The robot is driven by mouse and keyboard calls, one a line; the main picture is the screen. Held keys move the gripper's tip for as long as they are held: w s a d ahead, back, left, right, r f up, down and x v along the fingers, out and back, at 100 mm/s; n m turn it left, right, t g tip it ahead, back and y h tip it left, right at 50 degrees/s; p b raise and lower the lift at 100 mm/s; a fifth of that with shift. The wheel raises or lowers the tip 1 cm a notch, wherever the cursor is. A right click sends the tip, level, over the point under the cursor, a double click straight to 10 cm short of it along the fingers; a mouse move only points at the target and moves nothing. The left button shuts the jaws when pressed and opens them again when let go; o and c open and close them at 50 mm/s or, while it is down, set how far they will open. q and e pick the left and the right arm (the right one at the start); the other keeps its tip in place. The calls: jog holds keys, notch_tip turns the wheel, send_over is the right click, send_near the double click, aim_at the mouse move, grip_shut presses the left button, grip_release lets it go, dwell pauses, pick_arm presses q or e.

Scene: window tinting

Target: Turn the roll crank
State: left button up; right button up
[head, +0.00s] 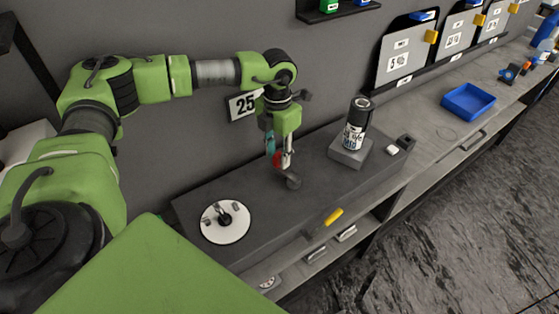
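I cannot make out a roll crank for certain. A white round disc (225,222) with a dark knob and small grey pieces on it lies on the dark bench top. My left arm reaches over the bench from the left. My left gripper (285,160) points down above the bench, right of the disc and apart from it. Red and teal parts and a dark round piece (293,182) show at its lower end. Its fingers are too small and overlapped to tell open from shut. My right gripper is out of view.
A black labelled cylinder (356,122) stands on a grey block (350,153) to the right. A yellow piece (333,216) is at the bench's front edge. A blue tray (468,102) sits farther right. A "25" sign (244,104) is on the wall behind my arm.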

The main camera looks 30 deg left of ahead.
pick_arm(q)
jog(key=shift+f, duration=0.6)
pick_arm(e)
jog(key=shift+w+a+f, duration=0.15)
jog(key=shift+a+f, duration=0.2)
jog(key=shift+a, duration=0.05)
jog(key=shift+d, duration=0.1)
pick_arm(q)
grip_shut()
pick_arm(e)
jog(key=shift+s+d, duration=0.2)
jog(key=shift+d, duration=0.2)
pick_arm(q)
jog(key=shift+b, duration=0.3)
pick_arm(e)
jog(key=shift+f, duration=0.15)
